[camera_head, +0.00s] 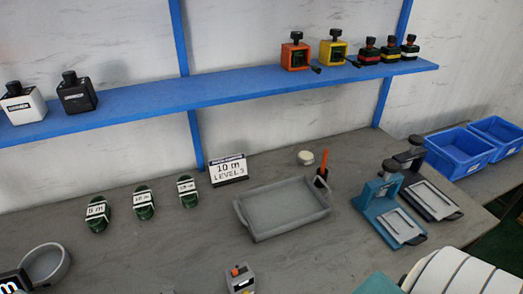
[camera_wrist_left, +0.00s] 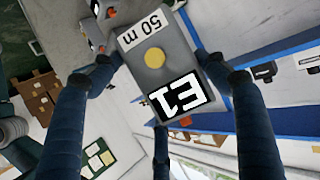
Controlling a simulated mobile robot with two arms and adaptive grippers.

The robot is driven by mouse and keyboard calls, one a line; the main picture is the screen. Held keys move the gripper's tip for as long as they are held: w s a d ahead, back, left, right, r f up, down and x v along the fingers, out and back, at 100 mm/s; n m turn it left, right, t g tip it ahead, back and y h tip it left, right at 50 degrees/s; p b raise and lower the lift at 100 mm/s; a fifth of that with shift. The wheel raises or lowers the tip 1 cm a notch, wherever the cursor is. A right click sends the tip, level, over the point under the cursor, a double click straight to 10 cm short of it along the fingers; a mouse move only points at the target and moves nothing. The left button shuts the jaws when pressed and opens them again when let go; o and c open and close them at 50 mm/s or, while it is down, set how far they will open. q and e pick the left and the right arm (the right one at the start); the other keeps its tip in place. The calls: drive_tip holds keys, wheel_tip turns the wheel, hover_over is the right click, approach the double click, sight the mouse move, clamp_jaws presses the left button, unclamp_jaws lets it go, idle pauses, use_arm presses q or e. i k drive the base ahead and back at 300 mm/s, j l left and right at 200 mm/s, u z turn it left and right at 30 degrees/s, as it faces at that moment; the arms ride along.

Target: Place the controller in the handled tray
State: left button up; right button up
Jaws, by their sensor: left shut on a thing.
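The controller (camera_wrist_left: 158,62) is a grey box with a "50 m" label, a yellow round button and a black-and-white "E1" plate. In the left wrist view, my left gripper (camera_wrist_left: 155,68) is shut on it, with dark blue fingers on both sides. The handled tray (camera_head: 284,207) is grey, shallow and empty on the table, beyond that device. My right gripper is in neither view.
Several green rolls (camera_head: 143,203) and a "10 m LEVELS" sign (camera_head: 228,169) stand left of the tray. Teal clamp stand (camera_head: 392,212) is to the right. Blue shelf (camera_head: 200,95) runs above.

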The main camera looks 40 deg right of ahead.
sight(263, 208)
drive_tip(key=l+z, duration=0.15)
drive_tip(key=z, duration=0.25)
drive_tip(key=l+z, duration=0.1)
drive_tip(key=z, duration=0.35)
drive_tip(key=i+l+z, duration=0.1)
drive_tip(key=z, duration=0.3)
drive_tip(key=i+l+z, duration=0.1)
drive_tip(key=z, duration=0.3)
drive_tip(key=i+l, duration=0.1)
